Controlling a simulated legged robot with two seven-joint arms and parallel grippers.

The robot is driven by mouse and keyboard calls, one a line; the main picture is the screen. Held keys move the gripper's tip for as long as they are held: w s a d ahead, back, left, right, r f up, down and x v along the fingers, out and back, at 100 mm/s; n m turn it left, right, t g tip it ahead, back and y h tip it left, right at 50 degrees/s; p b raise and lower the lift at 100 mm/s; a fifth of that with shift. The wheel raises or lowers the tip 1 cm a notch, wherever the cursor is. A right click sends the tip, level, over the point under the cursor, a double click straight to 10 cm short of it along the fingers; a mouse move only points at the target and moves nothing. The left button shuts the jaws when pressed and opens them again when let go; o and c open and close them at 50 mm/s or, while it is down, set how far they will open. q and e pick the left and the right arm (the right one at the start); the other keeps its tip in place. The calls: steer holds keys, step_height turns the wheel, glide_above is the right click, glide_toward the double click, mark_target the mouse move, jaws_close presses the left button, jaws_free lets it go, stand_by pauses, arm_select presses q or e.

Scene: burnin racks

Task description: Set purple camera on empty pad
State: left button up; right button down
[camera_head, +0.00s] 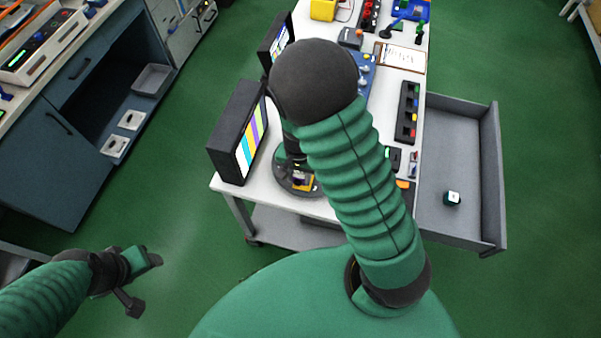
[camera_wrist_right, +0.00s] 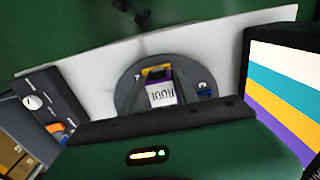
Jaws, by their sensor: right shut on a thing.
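A dark round plate (camera_head: 282,186) lies on the near end of the white table, and it also shows in the right wrist view (camera_wrist_right: 127,92). My right gripper (camera_head: 298,172) is over this plate, pointing down. It is shut on a small block with a white lettered face and purple edges, which I take as the purple camera (camera_wrist_right: 162,95). Whether the block touches a pad is hidden. My left gripper (camera_head: 143,281) is open and empty, low at the left, away from the table.
A monitor with coloured stripes (camera_head: 240,133) stands close left of the plate. A second monitor (camera_head: 276,40) is behind it. A dark strip with coloured buttons (camera_head: 407,112) lies along the table.

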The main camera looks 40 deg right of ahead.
steer(key=shift+w+d+f+b, duration=0.2)
steer(key=shift+f+b, duration=0.05)
steer(key=shift+f, duration=0.3)
steer(key=shift+w+d+f+b, duration=0.15)
steer(key=shift+f+b, duration=0.1)
steer(key=shift+f, duration=0.3)
steer(key=shift+d+f, duration=0.1)
steer(key=shift+d, duration=0.25)
steer(key=shift+s+d, duration=0.2)
steer(key=shift+d, duration=0.25)
steer(key=shift+s, duration=0.1)
steer(key=shift+a, duration=0.3)
steer(key=shift+a+r+p, duration=0.35)
steer(key=shift+a+p, duration=0.1)
steer(key=shift+a, duration=0.6)
steer(key=shift+d+f, duration=0.1)
steer(key=shift+d, duration=0.45)
steer(key=shift+a, duration=0.2)
arm_select(q)
steer(key=shift+w+d+f, duration=0.2)
steer(key=shift+d+f, duration=0.15)
steer(key=shift+d, duration=0.1)
steer(key=shift+d, duration=0.2)
arm_select(e)
steer(key=shift+d, duration=0.2)
